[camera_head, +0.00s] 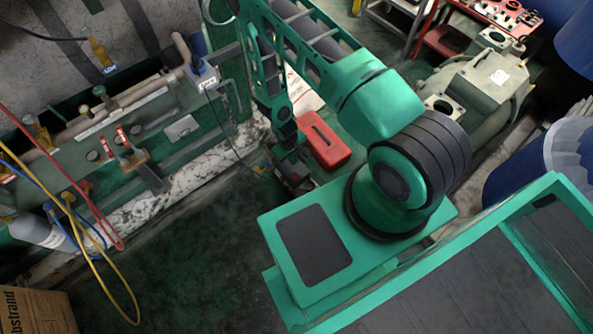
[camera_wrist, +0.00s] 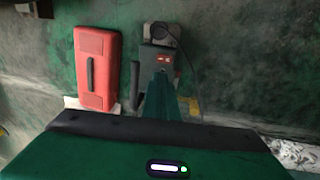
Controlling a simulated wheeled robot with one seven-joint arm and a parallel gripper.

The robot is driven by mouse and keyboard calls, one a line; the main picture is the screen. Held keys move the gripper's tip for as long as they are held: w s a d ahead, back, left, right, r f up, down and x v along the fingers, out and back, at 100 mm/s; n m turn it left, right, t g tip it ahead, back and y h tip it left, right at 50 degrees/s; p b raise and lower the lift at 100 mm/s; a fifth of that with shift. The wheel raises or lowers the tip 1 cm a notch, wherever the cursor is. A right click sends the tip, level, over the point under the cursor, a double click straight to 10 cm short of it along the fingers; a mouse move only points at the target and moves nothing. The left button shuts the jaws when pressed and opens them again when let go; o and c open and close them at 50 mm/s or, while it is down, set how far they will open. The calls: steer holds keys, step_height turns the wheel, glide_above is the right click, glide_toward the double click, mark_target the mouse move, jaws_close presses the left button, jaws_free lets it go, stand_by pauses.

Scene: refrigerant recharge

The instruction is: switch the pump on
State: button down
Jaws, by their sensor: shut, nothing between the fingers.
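The pump (camera_wrist: 154,56) is a small dark grey unit in the wrist view, with a black round part and a hose or cable at its far end. Small bright red marks (camera_wrist: 165,59) show on its top; I cannot tell whether they are a lit switch. My gripper (camera_wrist: 159,75) is shut and empty, its green fingers pointing down at the pump and hiding part of it. Its tips are just below the red marks; I cannot tell whether they touch. In the head view, the pump (camera_head: 299,184) is mostly hidden beneath my arm.
A red case (camera_head: 325,141) stands close beside the pump, left of it in the wrist view (camera_wrist: 97,68). A wall panel with pipes and valves (camera_head: 125,140) and hanging hoses (camera_head: 75,215) is at left. A large grey machine (camera_head: 480,90) is at right.

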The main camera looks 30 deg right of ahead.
mark_target(297, 175)
steer(key=f, duration=0.4)
steer(key=d+f, duration=0.1)
steer(key=f, duration=0.4)
steer(key=d+f, duration=0.1)
steer(key=f, duration=0.4)
steer(key=shift+w, duration=0.15)
steer(key=shift+a, duration=0.15)
